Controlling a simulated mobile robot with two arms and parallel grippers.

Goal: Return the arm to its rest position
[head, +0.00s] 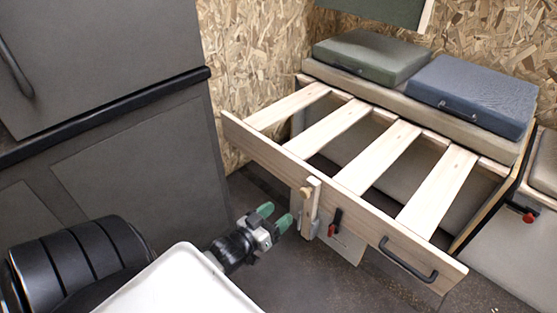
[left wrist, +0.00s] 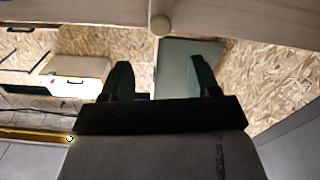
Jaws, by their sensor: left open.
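My left gripper (head: 275,217) has green fingertips and is open and empty. In the head view it is low in front of the pulled-out slatted wooden frame (head: 250,146), just left of a wooden upright with a round knob (head: 305,192). A small gap seems to lie between the fingertips and the upright. In the left wrist view the two dark green fingers (left wrist: 160,82) stand apart with nothing between them, and a round wooden knob (left wrist: 160,25) shows beyond them. My right gripper is in neither view.
A dark grey cabinet (head: 130,165) stands at the left. A green cushion (head: 370,55) and a blue cushion (head: 473,92) lie on the bench behind the slats. The frame's front board has a black handle (head: 408,262). Dark floor (head: 270,275) is free below the gripper.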

